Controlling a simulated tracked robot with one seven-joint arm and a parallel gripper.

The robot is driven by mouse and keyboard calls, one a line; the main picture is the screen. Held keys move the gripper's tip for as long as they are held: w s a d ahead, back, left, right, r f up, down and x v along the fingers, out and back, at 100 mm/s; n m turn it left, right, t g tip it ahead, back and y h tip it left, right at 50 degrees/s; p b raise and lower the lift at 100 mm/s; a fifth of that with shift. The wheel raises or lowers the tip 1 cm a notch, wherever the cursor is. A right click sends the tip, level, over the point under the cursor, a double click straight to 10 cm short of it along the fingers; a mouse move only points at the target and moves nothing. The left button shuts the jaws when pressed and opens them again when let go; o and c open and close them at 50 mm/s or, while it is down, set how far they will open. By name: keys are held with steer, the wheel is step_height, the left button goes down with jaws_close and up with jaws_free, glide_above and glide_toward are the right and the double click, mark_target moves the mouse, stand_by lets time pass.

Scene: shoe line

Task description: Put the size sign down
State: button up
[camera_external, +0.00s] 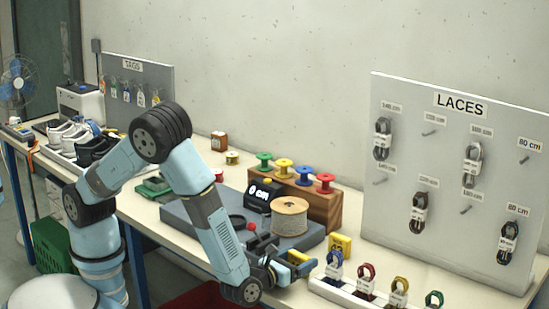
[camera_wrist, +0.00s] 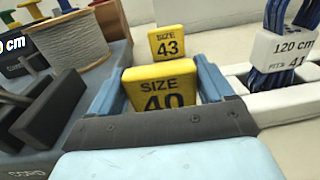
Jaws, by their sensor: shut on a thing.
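My gripper (camera_external: 289,272) is shut on a yellow size sign (camera_wrist: 160,90) that reads "SIZE 40" in the wrist view. The sign sits upright between the two blue fingers. In the external view the held sign (camera_external: 298,257) shows as a small yellow piece at the fingers, low over the table's front part. Whether its bottom touches the table is hidden. A second yellow sign (camera_wrist: 169,42), reading "SIZE 43", stands just behind it, apart from the fingers; it also shows in the external view (camera_external: 340,245).
A white rack (camera_external: 345,291) with several coloured lace bundles stands close on the right. A grey machine (camera_external: 305,238) with a cord spool (camera_external: 289,216) is on the left. The LACES board (camera_external: 450,180) stands behind. Little free table shows around the signs.

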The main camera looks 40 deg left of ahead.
steer(key=shift+f, duration=0.3)
steer(key=o, duration=1)
steer(key=shift+s, duration=0.1)
steer(key=s, duration=1.3)
steer(key=shift+a, duration=0.4)
steer(key=shift+c, duration=0.2)
steer(key=shift+s, duration=0.3)
steer(key=c, duration=0.9)
